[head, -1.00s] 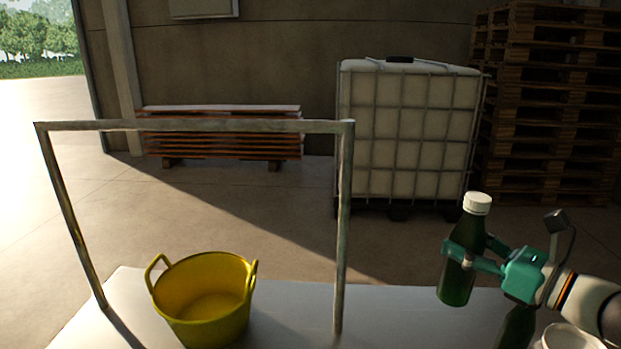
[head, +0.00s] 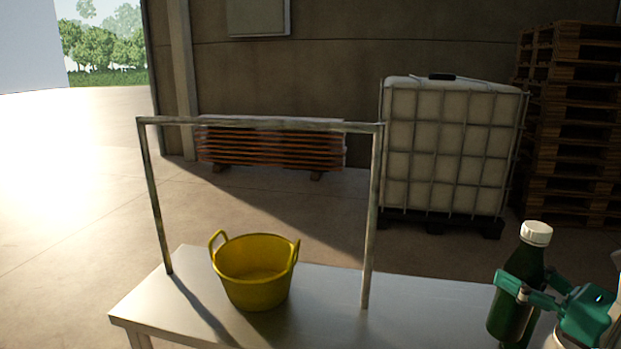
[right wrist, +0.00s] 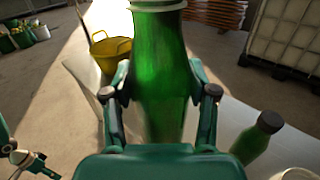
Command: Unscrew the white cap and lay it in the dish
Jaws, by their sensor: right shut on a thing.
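A green bottle (head: 529,262) with a white cap (head: 537,233) stands upright in my right gripper (head: 523,290), which is shut around its body at the lower right of the head view. The right wrist view shows the bottle (right wrist: 163,75) between the fingers, its top cut off by the picture edge. Whether its base touches the table cannot be told. A white round rim, likely the dish (right wrist: 295,174), shows partly at the lower right of that view. Teal and grey parts of my left gripper (right wrist: 30,165) show at its lower left; its opening is unclear.
A second green bottle with a dark cap (right wrist: 258,137) stands on the table beside the dish. A yellow tub (head: 256,272) stands on the white table (head: 330,320) beneath a metal frame (head: 370,220).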

